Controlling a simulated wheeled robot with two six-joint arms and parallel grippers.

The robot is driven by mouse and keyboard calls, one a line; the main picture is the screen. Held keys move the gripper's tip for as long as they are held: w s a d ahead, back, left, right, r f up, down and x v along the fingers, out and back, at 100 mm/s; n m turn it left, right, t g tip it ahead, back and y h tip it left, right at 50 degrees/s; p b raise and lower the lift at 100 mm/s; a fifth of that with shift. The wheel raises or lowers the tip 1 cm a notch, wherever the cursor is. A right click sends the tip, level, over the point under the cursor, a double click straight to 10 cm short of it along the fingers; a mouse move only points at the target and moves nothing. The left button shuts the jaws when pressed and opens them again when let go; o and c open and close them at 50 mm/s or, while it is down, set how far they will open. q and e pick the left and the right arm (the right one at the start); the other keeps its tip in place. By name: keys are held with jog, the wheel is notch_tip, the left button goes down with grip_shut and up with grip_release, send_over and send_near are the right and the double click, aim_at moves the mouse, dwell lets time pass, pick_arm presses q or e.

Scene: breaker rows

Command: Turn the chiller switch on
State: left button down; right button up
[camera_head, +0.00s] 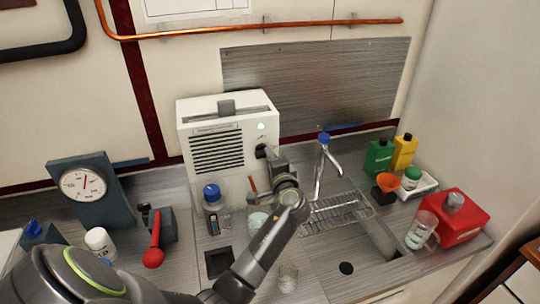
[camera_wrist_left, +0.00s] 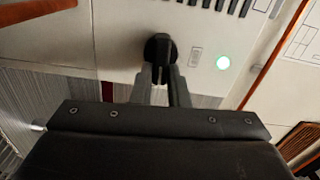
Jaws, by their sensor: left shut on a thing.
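The chiller (camera_head: 225,133) is a white box with a dark vent grille, standing against the back wall. Its switch, a black round knob (camera_wrist_left: 158,42), is on the lower right of its front face. The knob also shows in the head view (camera_head: 261,151), partly hidden by my gripper. A small round light on the chiller (camera_wrist_left: 222,62) glows pale green. My left gripper (camera_wrist_left: 160,72) is shut on the knob, with its two fingers on either side of the knob's grip. My right gripper is in neither view.
A faucet (camera_head: 327,165) and a wire rack (camera_head: 337,213) stand right of my left arm. A blue-capped bottle (camera_head: 213,210) is below the chiller. A dial scale (camera_head: 92,190) stands at left. A red canister (camera_head: 455,222) and green bottle (camera_head: 379,157) are at right.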

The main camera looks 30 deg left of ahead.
pick_arm(q)
jog(key=shift+m, duration=0.6)
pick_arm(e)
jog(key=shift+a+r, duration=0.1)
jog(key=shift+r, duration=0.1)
pick_arm(q)
jog(key=c, duration=1.4)
grip_release()
jog(key=shift+w, duration=0.1)
jog(key=shift+f, duration=0.15)
